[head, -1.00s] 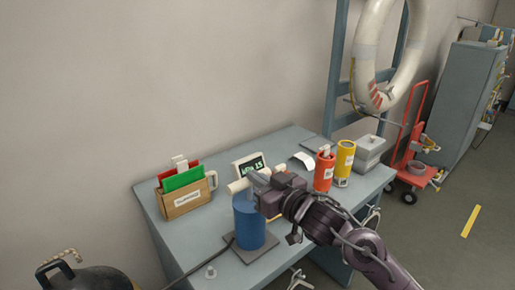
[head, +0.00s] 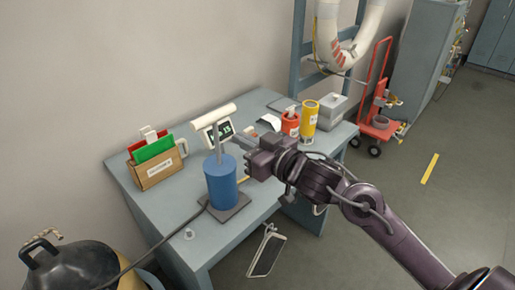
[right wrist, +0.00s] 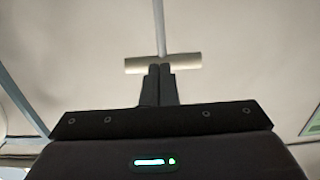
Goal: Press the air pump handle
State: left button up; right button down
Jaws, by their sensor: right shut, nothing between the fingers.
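The air pump is a blue cylinder (head: 222,186) standing upright on a dark base plate on the table. Its pale T-shaped handle (head: 212,117) is raised well above the cylinder on a thin grey rod. My left gripper is out of view.
A small display (head: 224,130) stands behind the pump. A folder box (head: 159,170) with a mug is at left. Red (head: 290,125) and yellow (head: 309,122) cans and a grey box (head: 332,111) stand at the back right. A hose runs from the pump toward a dark tank (head: 72,268).

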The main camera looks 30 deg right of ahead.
jog(key=shift+v, duration=1.95)
jog(key=shift+r, duration=0.1)
